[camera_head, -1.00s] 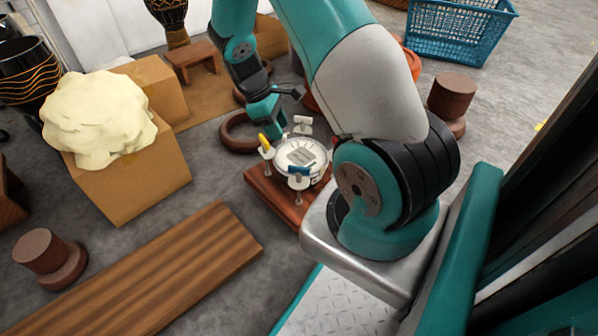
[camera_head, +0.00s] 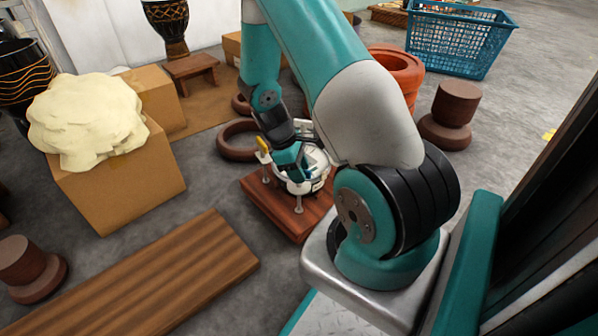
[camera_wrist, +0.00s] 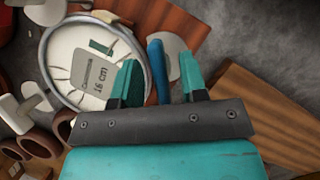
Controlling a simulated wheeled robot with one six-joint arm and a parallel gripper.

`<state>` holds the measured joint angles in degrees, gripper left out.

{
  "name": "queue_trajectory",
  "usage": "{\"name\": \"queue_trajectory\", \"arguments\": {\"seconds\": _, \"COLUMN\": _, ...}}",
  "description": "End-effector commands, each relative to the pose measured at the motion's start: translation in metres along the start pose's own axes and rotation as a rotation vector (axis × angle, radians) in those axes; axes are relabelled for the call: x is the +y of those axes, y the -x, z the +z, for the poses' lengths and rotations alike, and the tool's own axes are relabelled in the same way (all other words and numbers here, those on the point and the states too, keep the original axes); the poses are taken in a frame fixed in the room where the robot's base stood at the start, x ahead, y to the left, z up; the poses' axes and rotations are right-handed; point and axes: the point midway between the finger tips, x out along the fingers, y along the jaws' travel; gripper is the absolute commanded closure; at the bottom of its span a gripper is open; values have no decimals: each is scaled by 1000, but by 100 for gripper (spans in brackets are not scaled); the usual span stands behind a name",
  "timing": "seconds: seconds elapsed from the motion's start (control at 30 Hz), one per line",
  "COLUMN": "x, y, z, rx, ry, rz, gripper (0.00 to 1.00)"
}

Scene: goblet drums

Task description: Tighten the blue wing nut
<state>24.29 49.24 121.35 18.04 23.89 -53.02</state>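The blue wing nut (camera_wrist: 157,66) shows in the wrist view at the edge of the round white drum head, above a pale lug. My gripper (camera_wrist: 161,72) is open, with one teal finger on each side of the nut in the picture. I cannot tell whether either finger touches it. In the head view my gripper (camera_head: 292,168) is low over the drum's near side and hides the blue nut. The drum head (camera_wrist: 72,60) has a metal rim and a grey label reading "16 cm". A yellow wing nut (camera_head: 262,145) stands at its left.
The drum rests on a reddish wooden board (camera_head: 283,213). A white wing nut (camera_wrist: 20,112) stands on the drum's other side. A cardboard box (camera_head: 118,185) with a cream lump and a wooden plank (camera_head: 140,285) lie to the left. Bare floor separates the board and plank.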

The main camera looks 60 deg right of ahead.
Motion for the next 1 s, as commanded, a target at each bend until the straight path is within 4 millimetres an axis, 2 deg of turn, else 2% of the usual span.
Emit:
{"name": "queue_trajectory", "arguments": {"seconds": 0.1, "x": 0, "y": 0, "z": 0, "rx": 0, "ry": 0, "rz": 0, "gripper": 61}}
{"name": "queue_trajectory", "arguments": {"seconds": 0.3, "x": 0, "y": 0, "z": 0, "rx": 0, "ry": 0, "rz": 0, "gripper": 100}}
{"name": "queue_trajectory", "arguments": {"seconds": 0.67, "x": 0, "y": 2, "z": 1, "rx": -1, "ry": -33, "rz": -15, "gripper": 100}}
{"name": "queue_trajectory", "arguments": {"seconds": 1.0, "x": 0, "y": 6, "z": 3, "rx": -2, "ry": -234, "rz": -100, "gripper": 100}}
